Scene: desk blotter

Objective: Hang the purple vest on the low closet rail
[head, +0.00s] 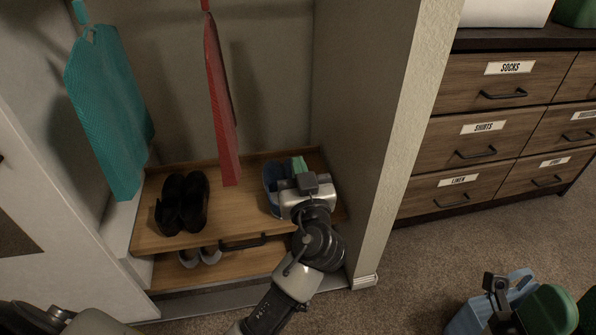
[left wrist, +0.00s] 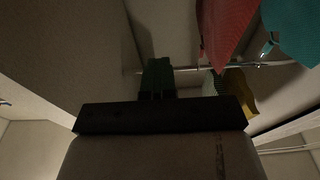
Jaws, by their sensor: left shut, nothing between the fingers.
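I see no purple vest in either view. My left gripper (head: 307,183) is inside the closet, low over the right end of the wooden shelf, pointing up. Its fingers are shut and empty; they also show dark in the left wrist view (left wrist: 158,78). The metal closet rail (left wrist: 255,65) crosses the left wrist view above the gripper and apart from it. A red garment (head: 219,100) and a teal garment (head: 105,105) hang to the left of my gripper. A dark two-pronged part (head: 497,287) at the lower right may be my right gripper; its state is unclear.
Black shoes (head: 181,203) stand on the wooden shelf (head: 235,205). A blue item (head: 272,180) is partly hidden behind my left gripper. The closet's right wall (head: 415,120) separates it from a labelled dresser (head: 480,155). A yellow garment (left wrist: 240,95) hangs near the rail. A blue container (head: 470,317) is at lower right.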

